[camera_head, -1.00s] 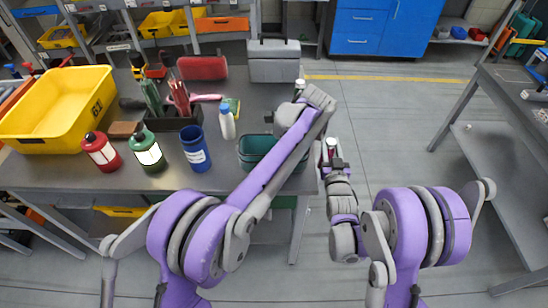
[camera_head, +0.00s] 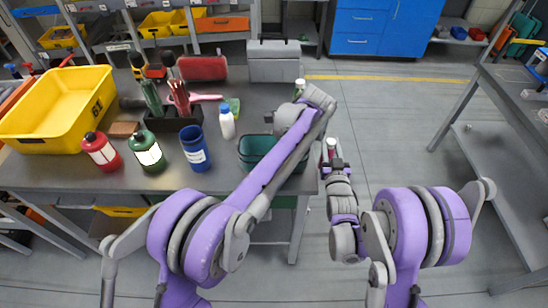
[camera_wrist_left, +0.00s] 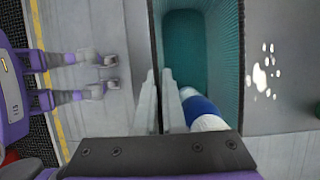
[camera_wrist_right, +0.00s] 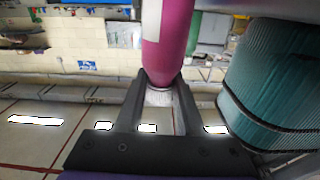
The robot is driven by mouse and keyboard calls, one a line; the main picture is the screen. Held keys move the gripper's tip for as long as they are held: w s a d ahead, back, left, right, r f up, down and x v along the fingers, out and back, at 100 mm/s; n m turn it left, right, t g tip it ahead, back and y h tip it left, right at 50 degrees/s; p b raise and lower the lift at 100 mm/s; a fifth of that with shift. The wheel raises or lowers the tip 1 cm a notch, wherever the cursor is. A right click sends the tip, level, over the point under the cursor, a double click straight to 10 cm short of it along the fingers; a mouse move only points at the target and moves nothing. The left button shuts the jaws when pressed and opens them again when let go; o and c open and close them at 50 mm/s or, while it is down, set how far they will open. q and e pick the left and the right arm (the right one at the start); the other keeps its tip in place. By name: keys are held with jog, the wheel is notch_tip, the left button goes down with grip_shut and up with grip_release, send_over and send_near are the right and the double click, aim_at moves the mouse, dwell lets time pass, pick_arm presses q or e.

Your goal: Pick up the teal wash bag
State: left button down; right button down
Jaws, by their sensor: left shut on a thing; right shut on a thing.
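The teal wash bag (camera_head: 250,147) stands at the right end of the grey table, partly hidden by my left arm. In the left wrist view I look down into the open bag (camera_wrist_left: 204,50); a blue and white bottle (camera_wrist_left: 199,108) shows inside. My left gripper (camera_wrist_left: 164,80) is shut on the bag's left side wall; my forearm hides it in the head view. My right gripper (camera_head: 332,163) is off the table's right edge, shut on a magenta bottle (camera_wrist_right: 166,40). The bag's ribbed teal side (camera_wrist_right: 275,85) is right of that bottle in the right wrist view.
A blue cup (camera_head: 196,150), a white bottle (camera_head: 227,123), and green (camera_head: 148,153) and red (camera_head: 102,152) bottles stand left of the bag. A yellow bin (camera_head: 60,105) is at far left, a grey toolbox (camera_head: 274,62) behind.

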dwell(0.3)
pick_arm(q)
notch_tip(320, 180, up, 10)
jog(key=shift+r, duration=0.1)
pick_arm(e)
jog(key=shift+w+r, duration=0.15)
jog(key=shift+r, duration=0.25)
pick_arm(q)
jog(key=shift+p, duration=0.3)
pick_arm(e)
jog(key=shift+r, duration=0.35)
pick_arm(q)
jog(key=shift+w, duration=0.3)
pick_arm(e)
jog(key=shift+w, duration=0.1)
